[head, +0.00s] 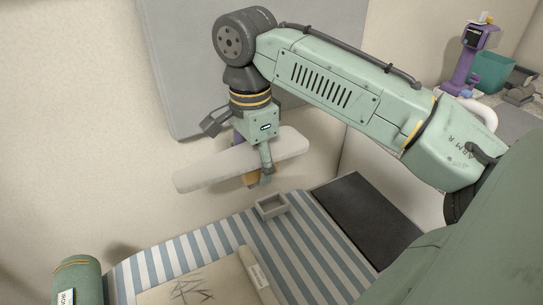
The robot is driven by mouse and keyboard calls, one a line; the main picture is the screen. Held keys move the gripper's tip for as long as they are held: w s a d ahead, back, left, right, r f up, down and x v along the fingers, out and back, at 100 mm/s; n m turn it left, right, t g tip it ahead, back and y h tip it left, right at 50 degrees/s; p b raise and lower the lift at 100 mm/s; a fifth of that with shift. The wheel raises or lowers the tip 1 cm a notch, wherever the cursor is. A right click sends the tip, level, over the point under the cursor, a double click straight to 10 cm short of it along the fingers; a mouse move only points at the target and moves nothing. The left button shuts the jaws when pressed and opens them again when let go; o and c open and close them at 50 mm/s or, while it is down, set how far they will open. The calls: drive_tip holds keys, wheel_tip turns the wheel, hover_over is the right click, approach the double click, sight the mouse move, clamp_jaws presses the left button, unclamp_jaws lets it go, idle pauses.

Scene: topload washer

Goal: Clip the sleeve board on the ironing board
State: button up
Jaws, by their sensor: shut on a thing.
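My gripper (256,158) is shut on the sleeve board (215,167), a long pale board with rounded ends. It holds the board raised, roughly across the picture, with a tan-orange piece (251,181) showing under its middle. The ironing board (188,251) has a blue and white striped cover and lies below. A small open grey box-like holder (271,206) sits at its far edge, just below and slightly right of the tan piece, with a gap visible between them. The gripper hides part of the sleeve board's middle.
A beige cloth (205,282) with dark marks lies on the ironing board's near part. A dark flat panel (365,218) adjoins on the right. A green cylinder (78,279) stands at lower left. A grey panel (190,70) is on the wall behind my arm.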

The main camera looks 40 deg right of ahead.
drive_tip(key=d, duration=0.2)
drive_tip(key=s+d+f, duration=0.1)
drive_tip(key=shift+d+m, duration=0.1)
drive_tip(key=shift+m, duration=0.3)
drive_tip(key=shift+p, duration=0.35)
drive_tip(key=shift+f+b, duration=1.65)
drive_tip(key=shift+f, duration=1.3)
drive_tip(key=shift+p, duration=0.8)
drive_tip(key=shift+f+b, duration=0.7)
drive_tip(key=shift+f, duration=0.9)
drive_tip(key=shift+c, duration=0.2)
drive_tip(key=o, duration=1.8)
